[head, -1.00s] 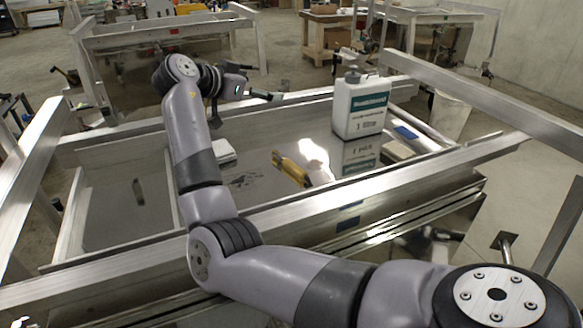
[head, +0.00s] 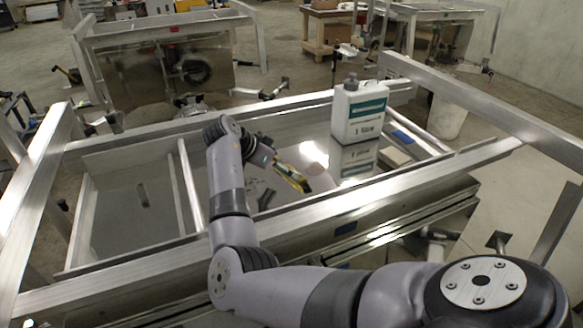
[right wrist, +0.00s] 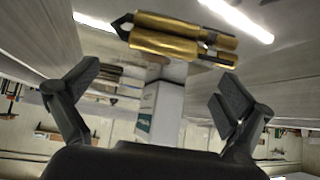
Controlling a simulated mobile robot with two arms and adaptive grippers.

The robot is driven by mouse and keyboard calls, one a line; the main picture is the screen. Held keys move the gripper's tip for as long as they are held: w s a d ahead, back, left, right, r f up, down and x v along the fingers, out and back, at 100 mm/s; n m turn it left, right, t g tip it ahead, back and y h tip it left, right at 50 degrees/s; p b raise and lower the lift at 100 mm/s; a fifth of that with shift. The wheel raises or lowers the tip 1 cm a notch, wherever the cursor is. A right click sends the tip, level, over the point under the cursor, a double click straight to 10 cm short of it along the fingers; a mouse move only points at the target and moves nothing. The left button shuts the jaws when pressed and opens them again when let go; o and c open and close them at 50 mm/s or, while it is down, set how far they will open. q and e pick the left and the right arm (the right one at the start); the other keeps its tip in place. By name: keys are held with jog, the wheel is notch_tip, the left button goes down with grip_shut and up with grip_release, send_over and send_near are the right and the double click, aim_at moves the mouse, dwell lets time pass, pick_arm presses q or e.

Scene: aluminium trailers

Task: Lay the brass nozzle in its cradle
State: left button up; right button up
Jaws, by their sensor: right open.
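The brass nozzle (head: 290,175) lies on the shiny, mirror-like floor of the trailer bed, left of the white jug. In the right wrist view the nozzle (right wrist: 165,47) lies crosswise at the top, doubled by what looks like its reflection. My right gripper (head: 280,170) is close beside the nozzle, partly overlapping it in the head view. In the right wrist view its fingers (right wrist: 160,90) are spread wide with nothing between them, and the nozzle lies beyond the tips. I cannot make out the cradle. My left gripper is not in view.
A white jug (head: 358,110) with a teal label stands on the bed behind and right of the nozzle. The near aluminium rail (head: 400,175) passes under my right arm. A cross bar (head: 190,185) divides the bed. The left section of the bed is largely clear.

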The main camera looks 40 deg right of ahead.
aim_at(302, 182)
jog(key=shift+d+f+p, duration=0.3)
jog(key=shift+d+p, duration=0.05)
jog(key=shift+p, duration=0.1)
jog(key=p+x, duration=0.2)
jog(key=x, duration=0.2)
jog(key=shift+f+p, duration=0.2)
jog(key=shift+p, duration=0.15)
jog(key=shift+d+f, duration=0.15)
jog(key=shift+f, duration=0.05)
jog(key=shift+c, duration=1.2)
jog(key=c, duration=1.2)
jog(key=shift+r, duration=0.2)
